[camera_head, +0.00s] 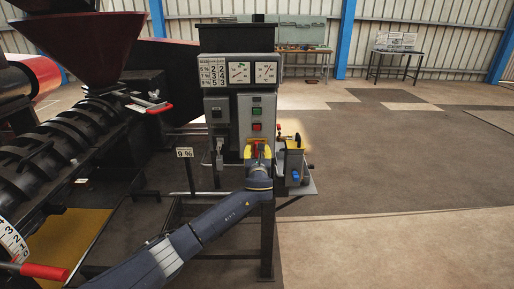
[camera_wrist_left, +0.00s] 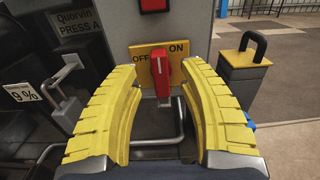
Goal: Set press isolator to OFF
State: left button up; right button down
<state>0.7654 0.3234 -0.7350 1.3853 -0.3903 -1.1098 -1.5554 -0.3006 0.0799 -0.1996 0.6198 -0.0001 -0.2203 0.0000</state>
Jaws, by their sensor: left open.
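The press isolator is a yellow plate (camera_wrist_left: 141,70) on the grey panel, marked OFF at the left and ON at the right, with a red handle (camera_wrist_left: 162,82). The handle stands roughly upright in the wrist picture; I cannot tell which mark it is set to. My left gripper (camera_wrist_left: 159,72) is open, its yellow fingers on either side of the handle, with gaps visible on both sides. In the head view the left gripper (camera_head: 257,152) is at the lower part of the control panel and largely covers the isolator. My right gripper is not in view.
Above the isolator are a red button (camera_head: 256,127) and a green button (camera_head: 256,113) on the grey control box. A grey box with a black handle (camera_wrist_left: 246,65) stands at the right. The press barrel (camera_head: 70,140) lies at the left.

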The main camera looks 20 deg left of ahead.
pick_arm(q)
jog(key=shift+x, duration=2)
jog(key=shift+c, duration=0.2)
grip_shut()
